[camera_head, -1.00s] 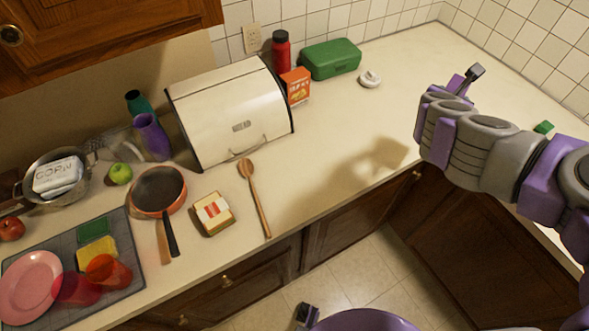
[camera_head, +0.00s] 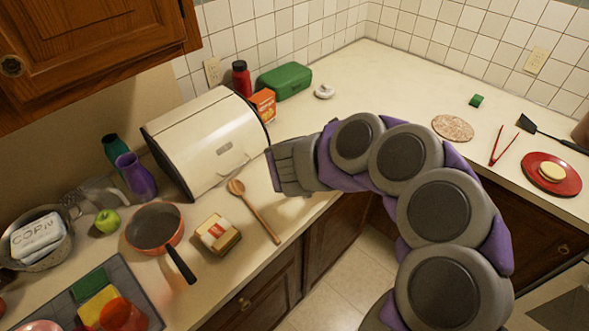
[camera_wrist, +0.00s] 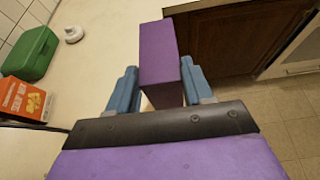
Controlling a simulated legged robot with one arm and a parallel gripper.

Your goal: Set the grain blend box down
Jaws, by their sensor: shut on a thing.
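The grain blend box (camera_wrist: 158,48) is a tall purple block in the wrist view, with no lettering on the faces I see. My gripper (camera_wrist: 158,78) is shut on it, one blue finger on each side. The box points away from my wrist, its far end near the top of the picture. In the head view, my arm's end reaches left over the counter's front edge beside the wooden spoon (camera_head: 253,210). My fingers and the box are hidden there.
A bread box (camera_head: 205,140), an orange box (camera_head: 263,105), a green case (camera_head: 285,79) and a white lidded item (camera_head: 324,91) stand at the back. A pan (camera_head: 154,228) and a sandwich (camera_head: 218,234) lie left. Bare counter (camera_head: 385,85) lies behind my arm.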

